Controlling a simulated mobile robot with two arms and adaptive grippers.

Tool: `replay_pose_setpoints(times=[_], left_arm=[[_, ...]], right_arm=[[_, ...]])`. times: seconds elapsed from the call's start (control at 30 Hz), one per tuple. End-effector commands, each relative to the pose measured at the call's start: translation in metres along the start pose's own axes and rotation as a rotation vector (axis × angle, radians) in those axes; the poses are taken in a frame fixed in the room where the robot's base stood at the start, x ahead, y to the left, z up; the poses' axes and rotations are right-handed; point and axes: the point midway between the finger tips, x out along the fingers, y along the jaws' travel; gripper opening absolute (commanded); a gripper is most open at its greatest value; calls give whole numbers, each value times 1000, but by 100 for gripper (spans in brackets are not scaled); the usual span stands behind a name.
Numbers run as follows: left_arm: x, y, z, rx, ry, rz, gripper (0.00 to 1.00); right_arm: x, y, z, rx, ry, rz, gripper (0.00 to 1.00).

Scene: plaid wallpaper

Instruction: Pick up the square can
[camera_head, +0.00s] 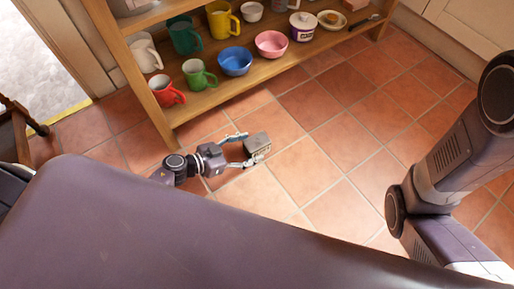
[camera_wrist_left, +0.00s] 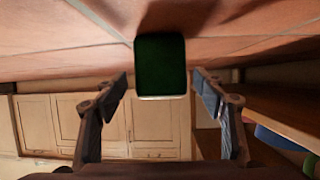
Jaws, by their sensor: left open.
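The square can (camera_head: 257,144) is a small grey-brown box in the head view, low over or on the tiled floor. My left gripper (camera_head: 246,149) is open, its two spread fingers pointing at the can, with the can at the fingertips. In the left wrist view the can (camera_wrist_left: 160,66) shows a dark green square face with a pale rim, centred between the open fingers (camera_wrist_left: 162,93), with a gap on each side. I cannot tell how deep it is between them. My right arm shows at the right of the head view; its gripper is out of view.
A dark wooden chair leg (camera_head: 20,125) is at the left. The tiled floor (camera_head: 345,145) to the right is clear.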

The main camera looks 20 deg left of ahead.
Motion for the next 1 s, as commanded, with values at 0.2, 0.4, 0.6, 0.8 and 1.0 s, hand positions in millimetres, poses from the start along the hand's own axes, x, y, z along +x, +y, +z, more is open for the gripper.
replay_pose_setpoints(times=[0.2,0.4,0.6,0.8,1.0], left_arm=[[30,-1,4,1,3,0,64],[38,-1,1,0,0,0,64],[38,-1,0,0,0,-1,62],[38,-1,0,0,0,-1,40],[38,-1,1,0,0,0,18]], right_arm=[[-26,-5,-9,0,1,0,98],[-29,-6,-10,0,0,0,98],[-28,-6,-10,0,1,0,98],[-28,-6,-10,0,1,0,98],[-28,-6,-10,0,1,-1,98]])
